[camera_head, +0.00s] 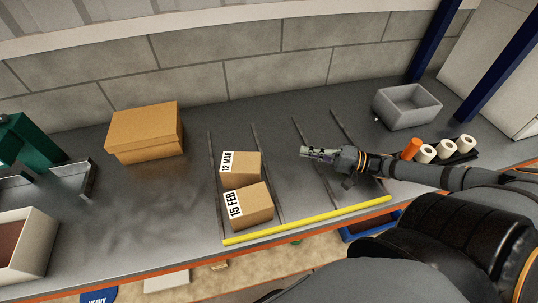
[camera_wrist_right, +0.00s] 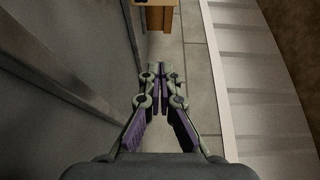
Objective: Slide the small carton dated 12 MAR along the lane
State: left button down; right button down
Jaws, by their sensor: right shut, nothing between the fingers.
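The small carton dated 12 MAR (camera_head: 246,166) sits upright in the left lane (camera_head: 232,142) between two thin dark rails. The carton dated 15 FEB (camera_head: 254,209) stands right in front of it, nearer the yellow strip; whether they touch is unclear. My right gripper (camera_head: 303,151) is shut and empty, over the counter to the right of the 12 MAR carton and apart from it. In the right wrist view its fingers (camera_wrist_right: 160,70) are together, and part of a brown box (camera_wrist_right: 158,17) shows beyond them; I cannot tell which box. My left gripper is not in view.
A yellow strip (camera_head: 310,219) crosses the front of the lanes. A second lane (camera_head: 322,133) on the right holds no carton. A large cardboard box (camera_head: 145,132) stands at left. A grey bin (camera_head: 407,107) and several rolls (camera_head: 446,150) stand at right. A block wall closes the back.

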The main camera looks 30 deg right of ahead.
jog(key=b+x, duration=0.2)
jog(key=x, duration=0.1)
jog(key=b+x, duration=0.2)
jog(key=x, duration=0.1)
jog(key=b+x, duration=0.3)
jog(key=shift+a+f, duration=0.15)
jog(key=shift+f, duration=0.25)
jog(key=a+p, duration=0.1)
jog(key=s+a+r+p, duration=0.1)
jog(key=a, duration=0.1)
jog(key=shift+s, duration=0.15)
jog(key=shift+s+a, duration=0.35)
jog(key=shift+a, duration=0.05)
jog(key=shift+w, duration=0.1)
jog(key=shift+s+a, duration=0.6)
jog(key=shift+a, duration=0.25)
